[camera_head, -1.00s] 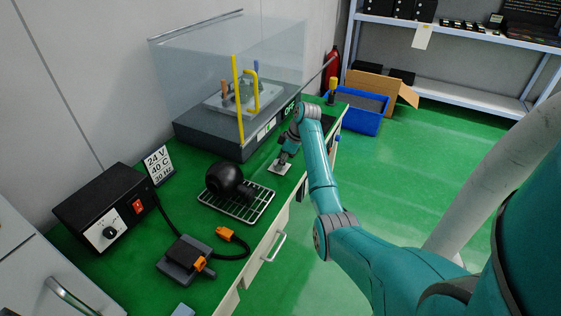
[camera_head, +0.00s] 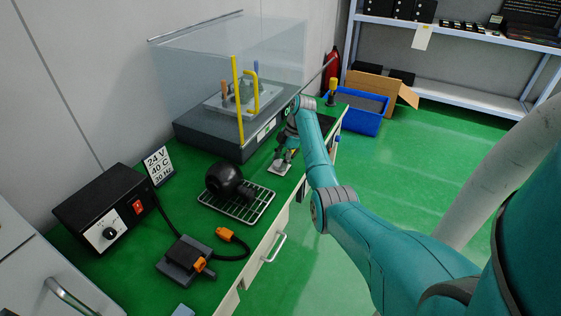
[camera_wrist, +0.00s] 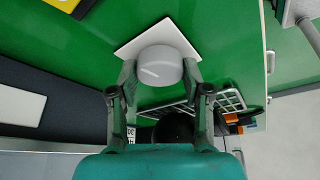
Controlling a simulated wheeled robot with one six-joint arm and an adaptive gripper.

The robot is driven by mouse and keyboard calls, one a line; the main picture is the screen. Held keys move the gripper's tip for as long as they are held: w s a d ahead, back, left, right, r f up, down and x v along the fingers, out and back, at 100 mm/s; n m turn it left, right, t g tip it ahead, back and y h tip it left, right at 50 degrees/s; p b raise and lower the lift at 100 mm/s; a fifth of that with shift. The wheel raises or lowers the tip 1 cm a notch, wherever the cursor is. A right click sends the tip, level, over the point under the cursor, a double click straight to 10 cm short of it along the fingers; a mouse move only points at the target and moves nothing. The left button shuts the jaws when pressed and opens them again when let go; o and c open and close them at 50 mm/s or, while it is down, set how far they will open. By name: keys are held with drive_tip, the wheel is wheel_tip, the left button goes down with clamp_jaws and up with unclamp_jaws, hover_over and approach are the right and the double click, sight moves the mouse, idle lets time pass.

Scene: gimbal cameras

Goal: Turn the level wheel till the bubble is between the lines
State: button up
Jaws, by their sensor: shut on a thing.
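The level wheel, a pale grey round knob with a light line on its top (camera_wrist: 160,66), sits on a square white plate (camera_wrist: 128,50) in the wrist view. The plate also shows on the green bench in the head view (camera_head: 279,167). My gripper (camera_wrist: 161,76) has one finger on each side of the wheel and is shut on it. In the head view my gripper (camera_head: 284,156) is low over the plate and hides most of the wheel. I cannot make out a bubble or its lines in either view.
A clear-walled case on a dark base (camera_head: 210,145) stands behind my gripper. A black round object (camera_head: 223,178) lies on a wire rack (camera_head: 240,212) to the left. A black power box (camera_head: 103,210) stands farther left. The bench's front edge is close on the right.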

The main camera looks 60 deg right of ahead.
idle(0.4)
drive_tip(key=o, duration=1.2)
drive_tip(key=shift+c, duration=0.2)
drive_tip(key=v, duration=0.5)
drive_tip(key=shift+s+d, duration=0.35)
drive_tip(key=shift+d, duration=0.15)
drive_tip(key=s+d, duration=0.1)
drive_tip(key=d, duration=0.2)
drive_tip(key=s+d, duration=0.2)
drive_tip(key=d, duration=0.1)
drive_tip(key=s+d, duration=0.2)
drive_tip(key=d, duration=0.1)
drive_tip(key=shift+s+d, duration=0.2)
